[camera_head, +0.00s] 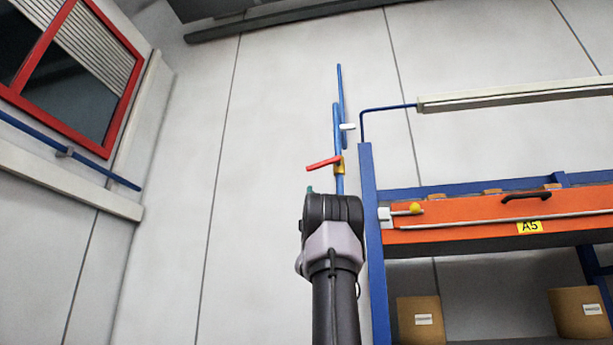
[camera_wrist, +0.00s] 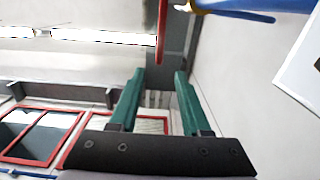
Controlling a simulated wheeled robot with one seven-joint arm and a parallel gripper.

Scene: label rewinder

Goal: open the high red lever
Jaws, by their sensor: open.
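The red lever (camera_head: 323,163) sticks out to the left, tilted slightly down, from a brass valve (camera_head: 341,170) on a vertical blue pipe (camera_head: 337,125) on the wall. In the wrist view, the red lever (camera_wrist: 162,32) hangs from the top edge, with the brass valve (camera_wrist: 197,8) and blue pipe (camera_wrist: 240,13) beside it. My gripper (camera_wrist: 160,72) has two green fingers, apart with nothing between them. The lever's free end appears just ahead of the gap between the fingertips. I cannot tell the remaining distance. In the head view my arm hides most of the gripper.
An orange and blue rack (camera_head: 470,228) with cardboard boxes (camera_head: 420,318) stands right of my arm, its blue post close by. A red-framed window (camera_head: 75,70) is at upper left. The wall left of the lever is clear.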

